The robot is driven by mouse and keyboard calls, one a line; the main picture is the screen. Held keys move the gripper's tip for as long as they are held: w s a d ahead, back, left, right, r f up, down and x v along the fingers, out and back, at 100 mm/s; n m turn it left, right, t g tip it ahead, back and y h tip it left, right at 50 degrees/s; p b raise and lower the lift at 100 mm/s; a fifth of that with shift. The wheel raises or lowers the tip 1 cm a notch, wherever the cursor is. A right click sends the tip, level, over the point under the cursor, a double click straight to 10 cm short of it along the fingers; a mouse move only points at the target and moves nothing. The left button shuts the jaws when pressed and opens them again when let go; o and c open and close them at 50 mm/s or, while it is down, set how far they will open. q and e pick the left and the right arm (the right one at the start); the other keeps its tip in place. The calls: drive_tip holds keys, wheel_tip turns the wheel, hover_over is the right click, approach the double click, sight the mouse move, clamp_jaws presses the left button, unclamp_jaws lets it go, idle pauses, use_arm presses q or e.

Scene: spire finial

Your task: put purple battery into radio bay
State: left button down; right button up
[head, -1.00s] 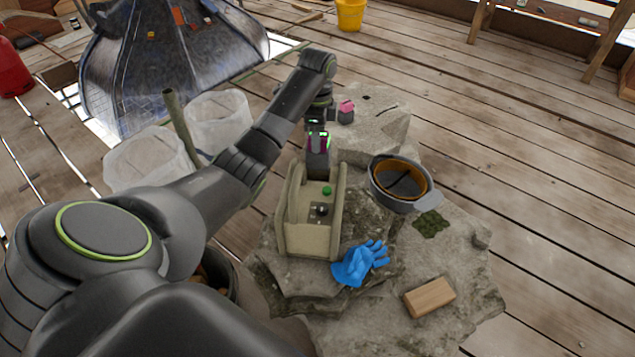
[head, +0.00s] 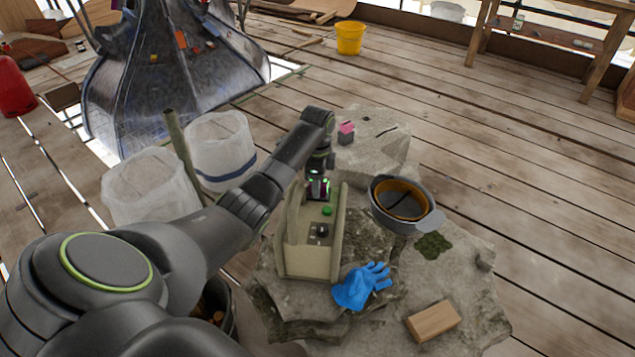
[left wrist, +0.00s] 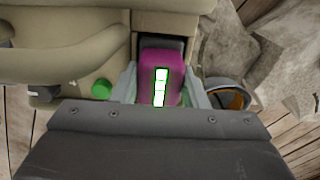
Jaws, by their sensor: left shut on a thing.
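My left gripper (head: 317,188) is at the radio's far end, shut on the purple battery (left wrist: 176,70). In the left wrist view the gripper (left wrist: 160,90) has a grey finger on each side of the battery, which shows a lit white-green bar. The battery's far end meets a dark opening in the beige radio body (left wrist: 85,40). How deep it sits in the bay is hidden. My right gripper is not in view.
A dark block with a pink top (head: 346,131) stands on the far stone. A grey pot (head: 425,222) is right of the radio. A blue glove (head: 362,287) and a wooden block (head: 433,321) lie in front. White sacks (head: 150,190) stand left.

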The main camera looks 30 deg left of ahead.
use_arm(q)
drive_tip(key=shift+f, duration=0.1)
drive_tip(key=c, duration=0.9)
unclamp_jaws()
drive_tip(key=shift+o, duration=0.2)
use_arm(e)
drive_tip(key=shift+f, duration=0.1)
use_arm(q)
drive_tip(key=shift+r, duration=0.45)
wheel_tip(320, 180, up, 11)
drive_tip(key=p, duration=0.2)
drive_tip(key=shift+r, duration=0.2)
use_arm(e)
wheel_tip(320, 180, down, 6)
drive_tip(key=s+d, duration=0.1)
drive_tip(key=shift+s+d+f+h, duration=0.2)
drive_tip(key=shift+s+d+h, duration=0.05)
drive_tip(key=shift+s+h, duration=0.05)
use_arm(q)
drive_tip(key=shift+f, duration=0.1)
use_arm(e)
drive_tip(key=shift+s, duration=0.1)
